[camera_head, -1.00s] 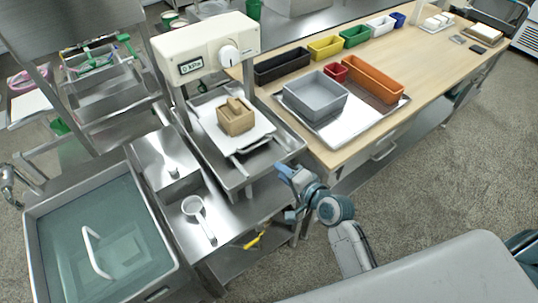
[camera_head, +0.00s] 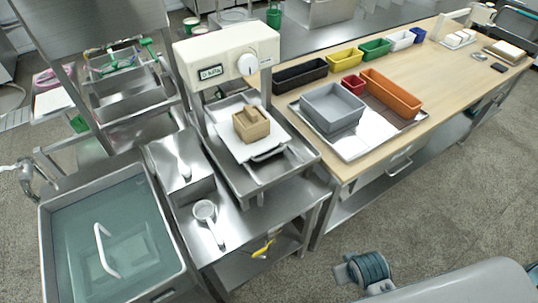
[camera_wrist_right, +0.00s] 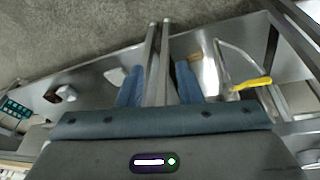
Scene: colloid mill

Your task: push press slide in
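The press has a cream head (camera_head: 225,55) with a dial and small display. Below it, a slide plate (camera_head: 236,146) carries a wooden block (camera_head: 251,124) and its handle (camera_head: 268,154) faces the front. The block is below and in front of the head.
A water-filled sink (camera_head: 110,240) is at the left, with a white ladle (camera_head: 205,212) beside it. A wooden table (camera_head: 420,75) holds a metal tray (camera_head: 355,150), a grey bin (camera_head: 332,107) and several coloured bins.

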